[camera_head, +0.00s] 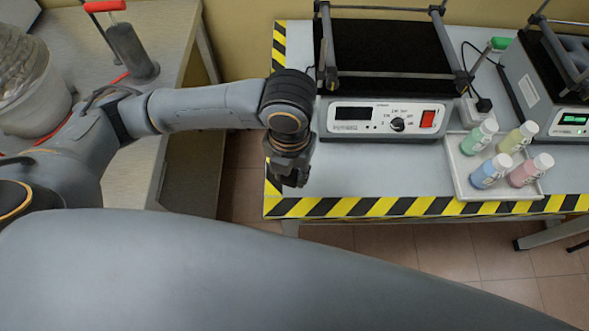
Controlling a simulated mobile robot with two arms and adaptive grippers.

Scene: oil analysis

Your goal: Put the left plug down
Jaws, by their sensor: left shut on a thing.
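My left gripper (290,178) points down over the left front corner of the striped table, left of the left shaker device. It is shut on a small dark thing, taken to be the left plug. The fingers and their shadow hide most of it, and I cannot tell whether it touches the table. My right gripper is not in view.
The left shaker (388,118) stands just right of my left gripper. A white tray (460,178) with several capped bottles lies on the right of the table (370,185), near a second device (555,90). The table front between gripper and tray is clear. A side bench (170,40) is left.

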